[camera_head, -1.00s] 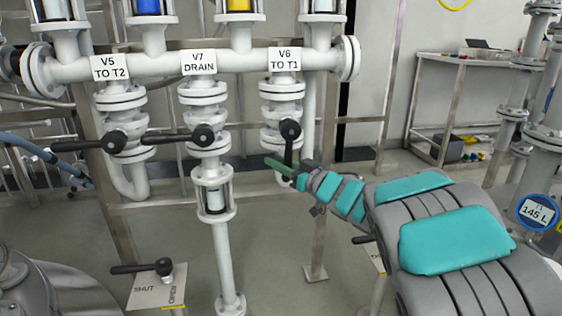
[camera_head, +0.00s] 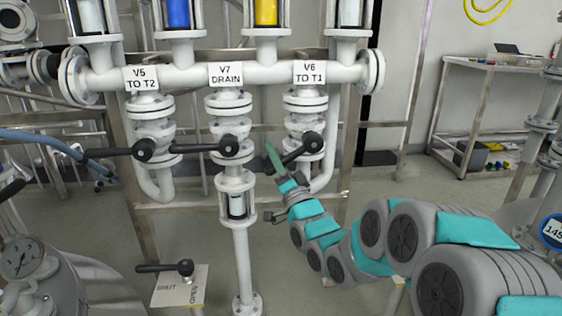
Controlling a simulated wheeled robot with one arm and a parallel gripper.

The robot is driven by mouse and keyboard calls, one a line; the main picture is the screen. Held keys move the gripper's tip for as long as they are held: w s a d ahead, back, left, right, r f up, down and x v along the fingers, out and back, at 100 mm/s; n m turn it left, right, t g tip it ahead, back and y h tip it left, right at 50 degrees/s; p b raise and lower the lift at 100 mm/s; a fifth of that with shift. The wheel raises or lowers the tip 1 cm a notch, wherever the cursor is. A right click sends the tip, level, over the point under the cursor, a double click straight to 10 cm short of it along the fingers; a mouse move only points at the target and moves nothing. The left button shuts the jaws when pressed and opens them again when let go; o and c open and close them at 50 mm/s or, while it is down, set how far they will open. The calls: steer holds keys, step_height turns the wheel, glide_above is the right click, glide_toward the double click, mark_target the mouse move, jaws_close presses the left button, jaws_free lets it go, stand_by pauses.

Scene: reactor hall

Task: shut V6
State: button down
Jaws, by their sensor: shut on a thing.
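The V6 valve, labelled "V6 TO T1" (camera_head: 309,73), is on the right branch of the white manifold. Its black lever (camera_head: 295,153) slants from the hub down to the left, between pointing straight down along the pipe and lying level across it. My gripper (camera_head: 274,163), with green fingers, is shut on the outer end of this lever. The fingers partly hide the lever's tip. My arm reaches in from the lower right.
The V7 lever (camera_head: 200,148) and V5 lever (camera_head: 112,152) both lie level, pointing left; V7's is close left of my gripper. A metal side table (camera_head: 490,100) stands back right.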

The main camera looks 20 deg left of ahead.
steer(key=shift+s+a+r+m+t+h+b, duration=0.15)
steer(key=shift+r+m+t+h, duration=0.8)
steer(key=shift+m, duration=1)
steer(key=shift+a+r+m+t+h+b, duration=0.15)
steer(key=shift+r+m+t+h, duration=0.8)
steer(key=shift+m, duration=0.95)
steer(key=shift+s+r+m+t+h+b, duration=0.1)
steer(key=shift+r+m+t+h+b, duration=0.15)
steer(key=shift+r+m+t+h, duration=1.2)
steer(key=shift+f+m+y, duration=0.35)
steer(key=shift+m+y, duration=0.2)
steer(key=shift+m, duration=0.05)
steer(key=c, duration=0.7)
jaws_free()
steer(key=shift+w, duration=0.1)
steer(key=shift+f, duration=0.1)
steer(key=shift+d, duration=0.1)
